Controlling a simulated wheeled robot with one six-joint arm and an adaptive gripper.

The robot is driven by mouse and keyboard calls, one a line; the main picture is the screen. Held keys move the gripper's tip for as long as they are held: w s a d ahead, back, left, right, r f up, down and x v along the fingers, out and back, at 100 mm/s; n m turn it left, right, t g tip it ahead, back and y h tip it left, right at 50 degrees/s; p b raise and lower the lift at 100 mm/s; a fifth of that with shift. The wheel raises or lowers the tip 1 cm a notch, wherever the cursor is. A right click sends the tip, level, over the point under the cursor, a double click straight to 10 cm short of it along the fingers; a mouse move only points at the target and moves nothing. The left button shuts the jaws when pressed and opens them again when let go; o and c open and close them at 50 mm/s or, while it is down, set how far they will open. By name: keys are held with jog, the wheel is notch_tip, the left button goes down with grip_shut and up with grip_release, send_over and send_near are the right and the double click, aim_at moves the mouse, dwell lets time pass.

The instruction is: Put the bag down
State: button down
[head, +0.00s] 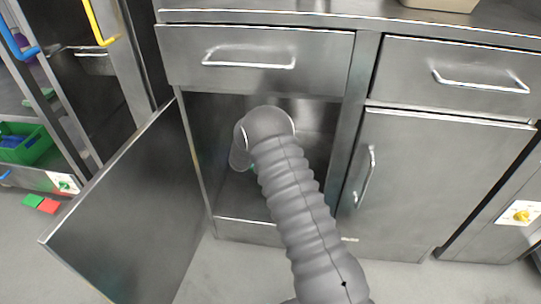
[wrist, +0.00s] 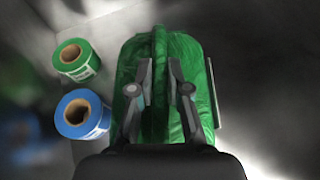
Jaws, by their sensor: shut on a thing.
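A green bag (wrist: 192,58) fills the middle of the wrist view. My gripper (wrist: 160,65) is shut on it, with a fold of the bag between the fingers. The bag is inside the open lower cabinet (head: 222,222), but the frames do not show clearly whether it touches the cabinet floor. In the head view my arm reaches into the cabinet and hides the gripper and nearly all of the bag.
A green roll (wrist: 88,66) and a blue roll (wrist: 92,125) stand left of the bag in the wrist view. The cabinet door (head: 130,215) is swung open to the left. A closed drawer (head: 300,75) is above the opening. Bare metal lies right of the bag.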

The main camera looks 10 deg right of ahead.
jog(key=shift+f, duration=1.75)
jog(key=shift+f, duration=0.2)
jog(key=c, duration=1.1)
grip_release()
jog(key=shift+c, duration=0.2)
jog(key=shift+r, duration=0.15)
jog(key=v, duration=1.2)
